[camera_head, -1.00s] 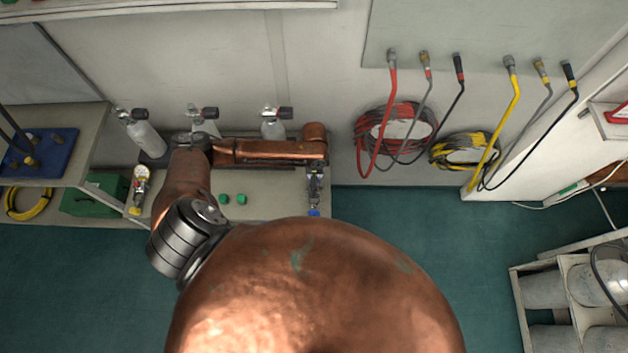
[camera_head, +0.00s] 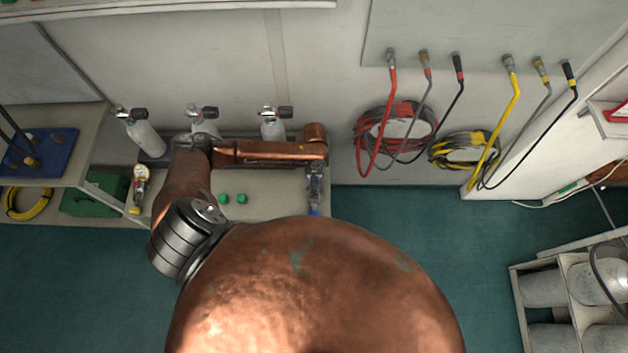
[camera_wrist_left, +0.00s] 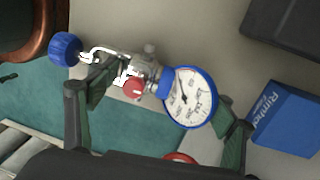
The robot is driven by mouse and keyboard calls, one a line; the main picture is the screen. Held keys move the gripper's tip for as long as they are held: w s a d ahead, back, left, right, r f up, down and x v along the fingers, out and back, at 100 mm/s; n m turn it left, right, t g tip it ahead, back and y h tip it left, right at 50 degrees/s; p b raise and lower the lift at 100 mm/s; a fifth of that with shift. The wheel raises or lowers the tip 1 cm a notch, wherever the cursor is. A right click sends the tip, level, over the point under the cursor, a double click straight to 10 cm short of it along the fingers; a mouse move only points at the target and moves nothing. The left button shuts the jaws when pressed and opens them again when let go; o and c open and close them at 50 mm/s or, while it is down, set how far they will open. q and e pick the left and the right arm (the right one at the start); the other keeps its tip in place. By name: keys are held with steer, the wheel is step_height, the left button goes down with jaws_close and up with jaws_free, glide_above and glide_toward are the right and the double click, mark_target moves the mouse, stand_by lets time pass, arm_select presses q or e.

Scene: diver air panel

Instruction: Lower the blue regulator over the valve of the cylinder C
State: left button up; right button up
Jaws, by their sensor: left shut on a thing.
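My left gripper (camera_head: 315,190) hangs down at the right end of the bench, and its jaws also show in the left wrist view (camera_wrist_left: 160,103). It is shut on the blue regulator (camera_wrist_left: 148,76), which has a blue-rimmed white gauge, a red knob and a blue hand knob. In the head view only a little blue (camera_head: 314,212) shows below the jaws. Three pale cylinders with dark valve knobs stand at the wall: left (camera_head: 145,137), middle (camera_head: 204,127), right (camera_head: 273,129). No letter is readable, so I cannot tell which is cylinder C. The regulator is apart from them, nearer the bench's front.
Two green caps (camera_head: 232,198) and a gauge with a yellow fitting (camera_head: 139,188) are on the bench (camera_head: 270,205). A blue box (camera_wrist_left: 287,118) lies beside the gripper in the wrist view. Coiled hoses (camera_head: 395,135) hang at right. My arm hides part of the bench.

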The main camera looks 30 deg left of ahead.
arm_select(q)
steer(key=o, duration=2.2)
steer(key=r, duration=0.4)
steer(key=w+r, duration=0.1)
steer(key=r, duration=0.6)
steer(key=shift+w+a+r, duration=0.2)
steer(key=shift+a+r, duration=0.2)
